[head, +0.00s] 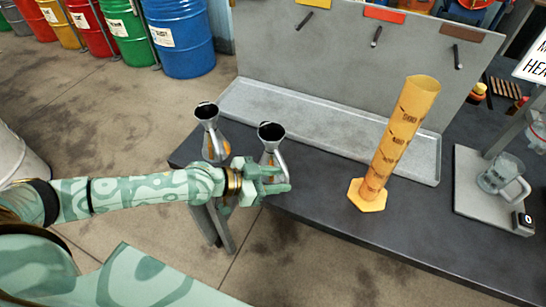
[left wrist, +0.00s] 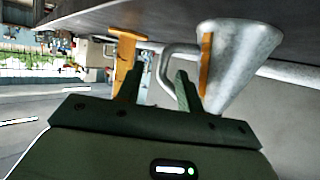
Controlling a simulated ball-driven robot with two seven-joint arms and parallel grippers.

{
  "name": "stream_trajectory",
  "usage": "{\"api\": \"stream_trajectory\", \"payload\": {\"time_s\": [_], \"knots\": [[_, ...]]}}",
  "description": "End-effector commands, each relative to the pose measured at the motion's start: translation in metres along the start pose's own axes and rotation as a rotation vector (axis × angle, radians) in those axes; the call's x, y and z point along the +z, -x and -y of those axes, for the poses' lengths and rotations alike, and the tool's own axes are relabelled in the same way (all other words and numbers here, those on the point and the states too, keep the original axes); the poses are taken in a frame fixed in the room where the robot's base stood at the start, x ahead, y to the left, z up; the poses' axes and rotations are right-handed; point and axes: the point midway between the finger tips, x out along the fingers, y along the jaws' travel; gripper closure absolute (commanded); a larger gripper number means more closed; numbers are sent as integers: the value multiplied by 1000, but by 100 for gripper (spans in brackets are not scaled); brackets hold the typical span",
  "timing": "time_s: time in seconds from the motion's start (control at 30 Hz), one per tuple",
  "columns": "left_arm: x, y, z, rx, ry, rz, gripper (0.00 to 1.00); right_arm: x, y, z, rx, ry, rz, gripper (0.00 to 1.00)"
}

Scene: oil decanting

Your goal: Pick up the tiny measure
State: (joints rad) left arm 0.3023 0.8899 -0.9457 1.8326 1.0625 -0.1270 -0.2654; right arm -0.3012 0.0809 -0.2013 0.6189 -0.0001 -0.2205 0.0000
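Two grey metal measures with dark open mouths and orange marks stand near the left end of the dark table: one at the left (head: 207,112) and one nearer the middle (head: 270,133). I cannot tell which is the tiny one. My left gripper (head: 282,180) is at the nearer measure and partly hides its lower body. In the left wrist view this measure (left wrist: 240,60) appears inverted, its handle (left wrist: 166,62) just ahead of the fingers. The left gripper's two fingers (left wrist: 159,90) are apart, with nothing visibly clamped. My right gripper is out of view.
A tall orange graduated cylinder (head: 400,140) stands right of the gripper. A grey tray (head: 330,130) runs along the upright panel behind. A clear jug (head: 500,174) sits on a scale (head: 480,205) at the right. Drums (head: 180,40) stand on the floor beyond.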

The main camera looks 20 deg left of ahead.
Motion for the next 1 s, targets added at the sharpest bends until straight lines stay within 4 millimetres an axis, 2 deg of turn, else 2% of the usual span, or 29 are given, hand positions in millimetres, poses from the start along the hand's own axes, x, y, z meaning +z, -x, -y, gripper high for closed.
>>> {"api": "stream_trajectory", "payload": {"time_s": [0.3,0.6,0.73,1.0], "knots": [[2,-46,3,0,2,-1,63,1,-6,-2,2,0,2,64],[2,-52,3,0,-1,0,63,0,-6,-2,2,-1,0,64],[2,-52,3,0,-1,0,99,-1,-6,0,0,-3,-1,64],[0,-51,3,-1,-2,-3,100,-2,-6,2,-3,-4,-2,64]]}}
